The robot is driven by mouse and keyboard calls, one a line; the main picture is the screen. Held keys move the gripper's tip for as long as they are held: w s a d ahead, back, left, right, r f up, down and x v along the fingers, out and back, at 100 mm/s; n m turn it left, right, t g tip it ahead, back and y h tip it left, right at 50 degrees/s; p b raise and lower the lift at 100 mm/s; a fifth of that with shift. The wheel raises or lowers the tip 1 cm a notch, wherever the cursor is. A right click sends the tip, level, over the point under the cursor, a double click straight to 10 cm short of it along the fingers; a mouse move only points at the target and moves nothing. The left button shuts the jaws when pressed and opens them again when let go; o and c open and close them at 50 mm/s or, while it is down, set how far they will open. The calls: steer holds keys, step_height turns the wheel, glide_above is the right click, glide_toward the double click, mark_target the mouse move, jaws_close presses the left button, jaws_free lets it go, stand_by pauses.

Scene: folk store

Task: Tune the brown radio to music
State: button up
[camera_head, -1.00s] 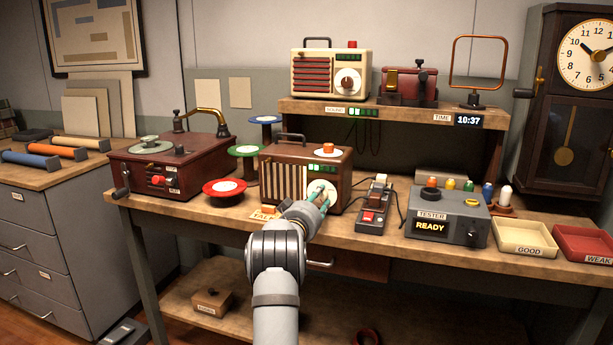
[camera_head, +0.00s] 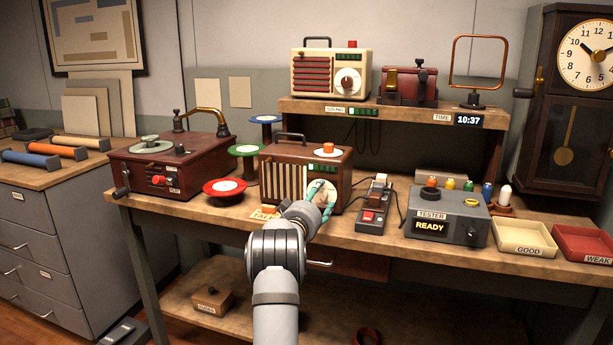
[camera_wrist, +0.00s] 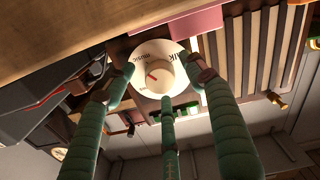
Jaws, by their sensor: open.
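The brown radio (camera_head: 278,178) stands on the workbench, with a slatted front, an orange top button and a round pale dial plate. In the wrist view its slats (camera_wrist: 262,60) are at the right and its dial knob (camera_wrist: 158,76) is near the middle. The knob's red mark points left, between the word "music" and a small, unreadable lower-left label; "TALK" is at the upper right. My gripper (camera_head: 328,203) is at the dial. In the wrist view its green fingers (camera_wrist: 165,88) are open and spread around the knob; I cannot tell whether they touch it.
A grey switch box (camera_head: 373,206) and a tester (camera_head: 447,222) reading READY stand right of the radio. A red spool (camera_head: 225,189) and a red-brown machine (camera_head: 168,165) are to the left. A cream radio (camera_head: 331,72) sits on the shelf above. The bench's front strip is narrow.

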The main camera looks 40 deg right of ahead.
steer(key=shift+b+v, duration=1.2)
steer(key=shift+v, duration=0.35)
steer(key=shift+b+v, duration=1.35)
steer(key=shift+v, duration=1.1)
